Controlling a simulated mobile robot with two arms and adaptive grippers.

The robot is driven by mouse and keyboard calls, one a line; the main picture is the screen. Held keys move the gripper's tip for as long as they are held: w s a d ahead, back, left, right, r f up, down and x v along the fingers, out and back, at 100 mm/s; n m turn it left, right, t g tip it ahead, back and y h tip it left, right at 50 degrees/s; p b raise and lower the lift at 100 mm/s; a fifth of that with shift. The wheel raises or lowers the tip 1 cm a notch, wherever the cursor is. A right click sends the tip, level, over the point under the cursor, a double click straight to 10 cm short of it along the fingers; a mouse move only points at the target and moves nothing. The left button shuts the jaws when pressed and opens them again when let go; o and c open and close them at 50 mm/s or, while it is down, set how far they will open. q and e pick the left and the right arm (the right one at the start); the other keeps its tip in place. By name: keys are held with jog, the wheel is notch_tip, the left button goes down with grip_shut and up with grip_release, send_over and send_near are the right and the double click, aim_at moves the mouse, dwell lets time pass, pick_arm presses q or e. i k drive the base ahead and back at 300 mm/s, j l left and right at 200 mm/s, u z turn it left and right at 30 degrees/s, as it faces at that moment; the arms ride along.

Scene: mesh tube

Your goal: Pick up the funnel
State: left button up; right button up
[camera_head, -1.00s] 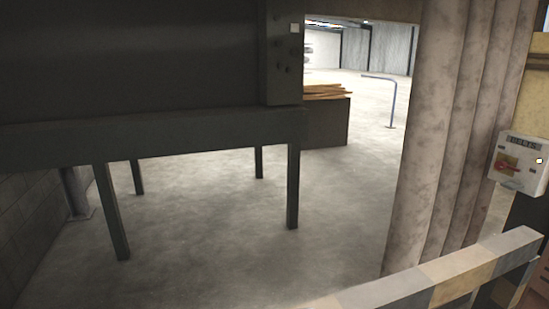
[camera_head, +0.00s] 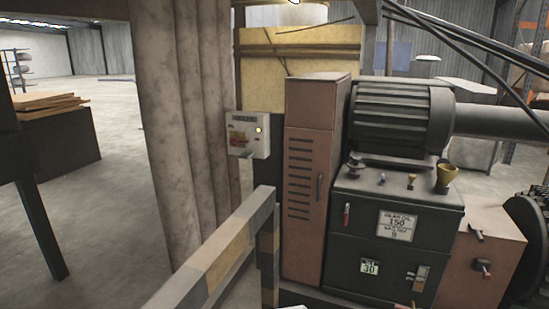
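Neither of my grippers shows in the head view, and nothing touches the funnel.
A striped barrier rail (camera_head: 226,247) stands in front, left of the machine. A reddish cabinet (camera_head: 312,180), a large dark motor (camera_head: 402,115) and a control box (camera_head: 248,134) stand behind it. Tall pale columns (camera_head: 180,130) rise at left. Open concrete floor (camera_head: 105,240) lies farther left.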

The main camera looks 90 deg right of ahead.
aim_at(446, 173)
jog(key=z, duration=3.95)
jog(key=i+l+u, duration=0.1)
jog(key=i+l, duration=0.15)
jog(key=i+l+u, duration=0.1)
jog(key=l, duration=0.3)
jog(key=i+l+u, duration=0.1)
jog(key=i+l, duration=0.25)
